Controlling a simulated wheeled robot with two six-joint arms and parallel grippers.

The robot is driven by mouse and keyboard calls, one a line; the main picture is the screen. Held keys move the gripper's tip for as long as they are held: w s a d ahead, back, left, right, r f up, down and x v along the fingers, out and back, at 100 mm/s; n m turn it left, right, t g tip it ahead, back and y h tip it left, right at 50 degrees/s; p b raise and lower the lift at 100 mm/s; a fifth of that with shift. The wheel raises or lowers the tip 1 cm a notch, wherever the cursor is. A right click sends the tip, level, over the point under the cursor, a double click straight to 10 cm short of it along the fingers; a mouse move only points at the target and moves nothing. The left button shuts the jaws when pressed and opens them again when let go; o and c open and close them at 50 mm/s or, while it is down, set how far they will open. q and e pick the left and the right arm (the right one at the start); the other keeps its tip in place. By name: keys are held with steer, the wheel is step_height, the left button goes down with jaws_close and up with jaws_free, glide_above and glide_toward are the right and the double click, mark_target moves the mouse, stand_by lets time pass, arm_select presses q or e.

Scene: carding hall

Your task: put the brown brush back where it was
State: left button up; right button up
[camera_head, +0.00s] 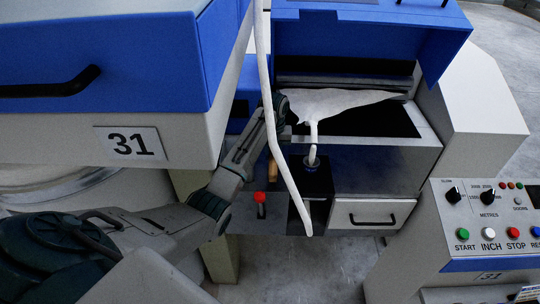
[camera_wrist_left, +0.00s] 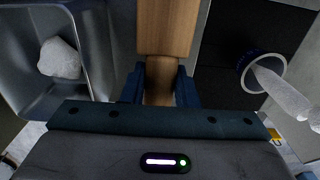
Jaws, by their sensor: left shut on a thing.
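The brown brush shows as a pale brown wooden block and neck in the left wrist view (camera_wrist_left: 165,30). My left gripper (camera_wrist_left: 160,84) is shut on its neck, one blue finger on each side. In the head view the brush (camera_head: 272,168) is a small brown piece beside my left arm, left of the dark shelf. My left gripper (camera_head: 273,151) is there, partly hidden by the arm. Whether the brush touches a surface below cannot be told. My right gripper is not in view.
A white-rimmed cup (camera_wrist_left: 262,70) with a white fibre strand stands right of the brush; a grey tray (camera_wrist_left: 92,70) with white fluff lies left. A red-knobbed lever (camera_head: 260,197) stands nearby. A long white strand (camera_head: 276,125) hangs in front. The control panel (camera_head: 490,215) is at right.

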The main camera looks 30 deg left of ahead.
mark_target(270, 155)
arm_select(q)
steer(key=shift+w+a, duration=0.8)
steer(key=shift+a, duration=0.3)
steer(key=shift+w+a+f+p, duration=0.2)
steer(key=shift+a+p, duration=0.15)
step_height(270, 155, down, 3)
steer(key=shift+r+p, duration=0.1)
steer(key=shift+p, duration=0.65)
steer(key=shift+f, duration=0.3)
steer(key=o, duration=0.9)
steer(key=shift+f, duration=0.15)
